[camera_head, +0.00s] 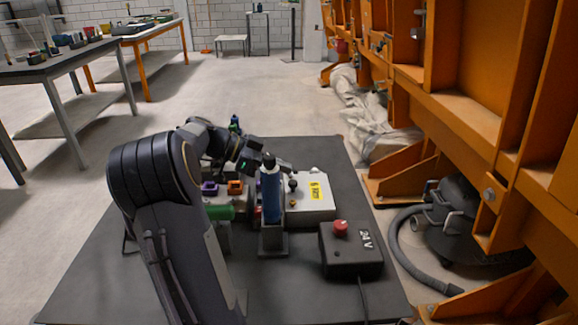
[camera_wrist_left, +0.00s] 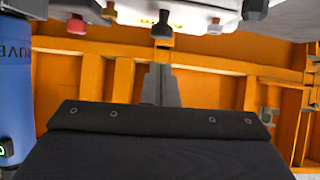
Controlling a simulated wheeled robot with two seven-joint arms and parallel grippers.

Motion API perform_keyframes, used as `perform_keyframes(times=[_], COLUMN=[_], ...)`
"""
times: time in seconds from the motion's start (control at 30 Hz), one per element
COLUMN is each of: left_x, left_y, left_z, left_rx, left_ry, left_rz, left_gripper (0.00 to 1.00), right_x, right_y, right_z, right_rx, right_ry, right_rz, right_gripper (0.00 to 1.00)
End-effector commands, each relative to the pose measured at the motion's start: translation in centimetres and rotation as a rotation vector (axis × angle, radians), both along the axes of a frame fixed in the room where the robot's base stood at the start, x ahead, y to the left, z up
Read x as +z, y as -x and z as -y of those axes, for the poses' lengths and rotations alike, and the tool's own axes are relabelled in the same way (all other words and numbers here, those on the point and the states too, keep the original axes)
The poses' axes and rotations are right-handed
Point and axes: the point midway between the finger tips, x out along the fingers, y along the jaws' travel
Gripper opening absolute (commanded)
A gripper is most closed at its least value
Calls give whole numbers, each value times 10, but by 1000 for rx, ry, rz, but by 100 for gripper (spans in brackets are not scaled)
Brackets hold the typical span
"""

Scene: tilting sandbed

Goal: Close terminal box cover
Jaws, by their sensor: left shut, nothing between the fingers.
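A light grey box (camera_head: 322,208) with a yellow label sits on the dark table, right of the blue cylinder; I take it for the terminal box. Whether its cover is open or shut I cannot tell. My left gripper (camera_head: 286,168) is shut and empty, just behind the box's far left corner, near a dark round knob (camera_head: 293,185). Its fingers also show in the left wrist view (camera_wrist_left: 160,80). My right gripper is not in view.
A blue cylinder (camera_head: 271,195) stands upright in a holder in front of my gripper. A black 24 V box (camera_head: 350,255) with a red button stands nearer. Orange and purple parts (camera_head: 235,187) and a green cylinder (camera_head: 220,212) lie left. Orange steel framing (camera_head: 480,120) is at right.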

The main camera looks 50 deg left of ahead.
Motion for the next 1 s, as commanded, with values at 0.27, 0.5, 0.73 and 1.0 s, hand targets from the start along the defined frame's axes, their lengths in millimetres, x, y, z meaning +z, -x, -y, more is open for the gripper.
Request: perform_keyframes(times=[0.27,0.5,0.73,1.0], left_x=[22,30,32,32], left_y=[27,57,68,68], left_z=[-25,-50,-58,-59], left_rx=[2,0,-4,-4], left_ry=[-4,-4,-3,-4], left_rz=[7,8,9,10], left_gripper=[0,0,0,0], right_x=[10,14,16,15], right_y=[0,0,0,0], right_z=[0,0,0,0], right_rx=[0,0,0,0], right_ry=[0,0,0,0], right_rz=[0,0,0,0], right_gripper=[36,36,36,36])
